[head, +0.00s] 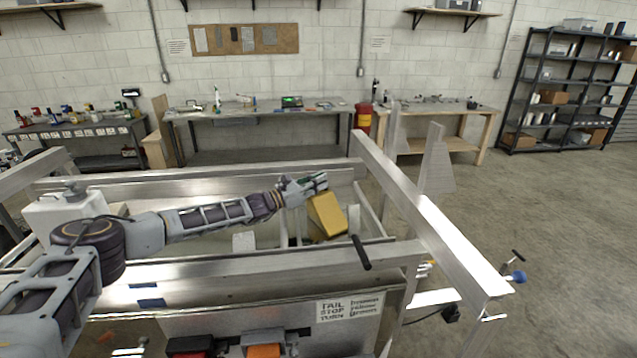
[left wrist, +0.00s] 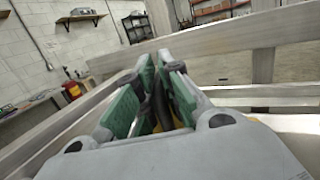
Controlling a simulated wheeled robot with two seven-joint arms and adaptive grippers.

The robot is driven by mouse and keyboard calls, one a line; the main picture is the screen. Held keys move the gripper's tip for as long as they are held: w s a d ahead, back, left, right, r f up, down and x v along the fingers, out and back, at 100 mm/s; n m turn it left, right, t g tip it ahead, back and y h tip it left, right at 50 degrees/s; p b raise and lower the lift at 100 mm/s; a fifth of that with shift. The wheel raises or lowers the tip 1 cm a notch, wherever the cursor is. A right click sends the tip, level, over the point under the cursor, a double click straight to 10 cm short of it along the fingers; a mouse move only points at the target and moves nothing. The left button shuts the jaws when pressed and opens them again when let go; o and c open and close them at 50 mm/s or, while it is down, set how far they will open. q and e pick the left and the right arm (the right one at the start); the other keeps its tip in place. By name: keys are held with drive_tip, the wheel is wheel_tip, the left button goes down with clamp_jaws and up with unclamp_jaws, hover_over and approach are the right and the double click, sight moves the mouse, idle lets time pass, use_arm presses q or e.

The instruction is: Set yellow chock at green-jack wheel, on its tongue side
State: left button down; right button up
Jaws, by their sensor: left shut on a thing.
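The yellow chock (head: 326,215) is a wedge held in the air above the trailer's frame in the head view. My left gripper (head: 318,184) is shut on its upper end. In the left wrist view the green-padded fingers (left wrist: 158,100) of my left gripper stand close together, with a bit of yellow (left wrist: 150,126) between and below them. The trailer wheel and its jack cannot be made out clearly; a blue-tipped jack part (head: 517,277) shows at the right, by the trailer's tongue end. I see no green jack. My right gripper is not in view.
Aluminium trailer rails (head: 430,225) surround the left arm and the chock. A dark handle (head: 361,252) sticks up from the near rail. A label (head: 349,307) marks the near panel. Workbenches (head: 260,112) line the back wall. The floor at right (head: 560,215) is clear.

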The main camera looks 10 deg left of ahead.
use_arm(q)
drive_tip(key=shift+r, duration=0.1)
drive_tip(key=c, duration=1.9)
unclamp_jaws()
drive_tip(key=shift+f, duration=0.2)
drive_tip(key=shift+c, duration=0.2)
drive_tip(key=o, duration=0.4)
drive_tip(key=shift+r, duration=0.15)
drive_tip(key=b+v, duration=0.1)
drive_tip(key=v, duration=1.1)
drive_tip(key=shift+b, duration=0.35)
